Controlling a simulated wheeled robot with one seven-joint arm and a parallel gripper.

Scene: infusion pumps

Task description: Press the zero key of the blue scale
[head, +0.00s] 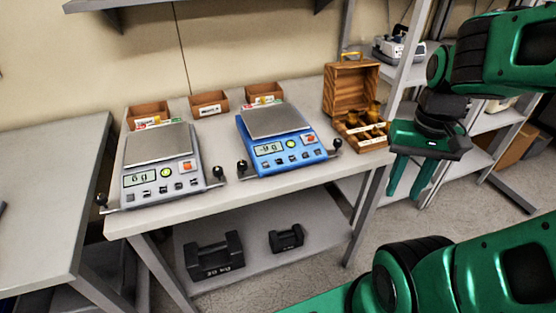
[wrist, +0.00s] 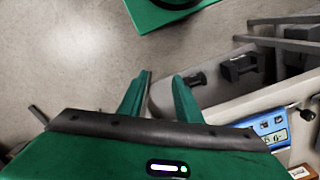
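The blue scale (head: 262,165) stands on the right half of the table, with a bare metal pan, a lit display (head: 270,148) and several keys on its sloped front. One key is yellow-green, one orange-red and others dark. Their labels are too small to read, so I cannot tell which is zero. Its front corner also shows at the lower right of the wrist view (wrist: 272,131). My gripper (head: 404,195) points down, right of the table and apart from the scale. Its fingers also show in the wrist view (wrist: 160,82), spread with nothing between them.
A grey scale (head: 160,190) stands left of the blue one. Small bins (head: 210,103) line the table's back. An open wooden weight box (head: 350,90) stands between the blue scale and my gripper. Black weights (head: 213,257) rest on the lower shelf. A shelving rack is behind my arm.

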